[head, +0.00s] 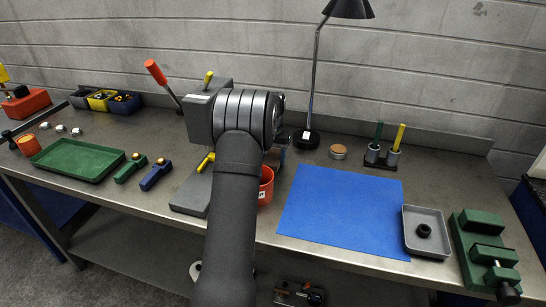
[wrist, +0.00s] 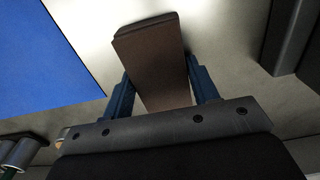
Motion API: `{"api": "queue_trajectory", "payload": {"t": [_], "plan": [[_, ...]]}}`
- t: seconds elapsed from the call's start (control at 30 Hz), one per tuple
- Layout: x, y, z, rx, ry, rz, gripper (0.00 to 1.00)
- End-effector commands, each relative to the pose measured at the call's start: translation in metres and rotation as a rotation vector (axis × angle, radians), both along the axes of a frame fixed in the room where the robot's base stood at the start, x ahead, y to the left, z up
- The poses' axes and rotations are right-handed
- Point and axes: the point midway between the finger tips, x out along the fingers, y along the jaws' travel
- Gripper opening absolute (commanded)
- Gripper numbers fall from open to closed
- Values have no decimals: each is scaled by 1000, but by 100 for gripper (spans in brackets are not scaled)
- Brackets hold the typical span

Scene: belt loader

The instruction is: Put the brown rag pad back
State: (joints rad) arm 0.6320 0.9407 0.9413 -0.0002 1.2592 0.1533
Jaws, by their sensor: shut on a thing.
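The brown rag pad (wrist: 150,48) is a brown block held between the two blue fingers of my gripper (wrist: 162,90) in the wrist view. Its far end sticks out past the fingertips over the bare grey bench. I cannot tell whether it touches the bench. In the head view my own arm hides nearly all of the gripper and the pad. The gripper is behind the arm, near the red cup and left of the blue mat (head: 345,210).
A red cup (head: 266,187) stands close by the arm. A lever press (head: 198,118) is to the left. A black lamp base (head: 306,139), a round tin (head: 338,152) and a pen holder (head: 381,158) stand behind the mat. A grey tray (head: 410,240) and green vise (head: 485,245) are right.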

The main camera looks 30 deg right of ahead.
Motion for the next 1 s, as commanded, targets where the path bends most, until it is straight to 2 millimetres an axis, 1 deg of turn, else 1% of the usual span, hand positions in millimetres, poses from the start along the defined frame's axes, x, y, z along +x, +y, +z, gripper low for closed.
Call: {"api": "queue_trajectory", "payload": {"t": [0.17,0.2,0.27,0.3,0.57,0.67,0.77,1.0], "plan": [[0,0,-4,0,0,0,33],[0,0,-3,0,0,0,62],[0,0,-3,0,0,0,74],[0,0,-3,0,0,0,76],[0,0,-2,0,0,0,76],[0,0,4,-1,-1,0,76],[0,0,20,-1,-3,0,76],[0,0,71,-1,-3,0,76]]}}
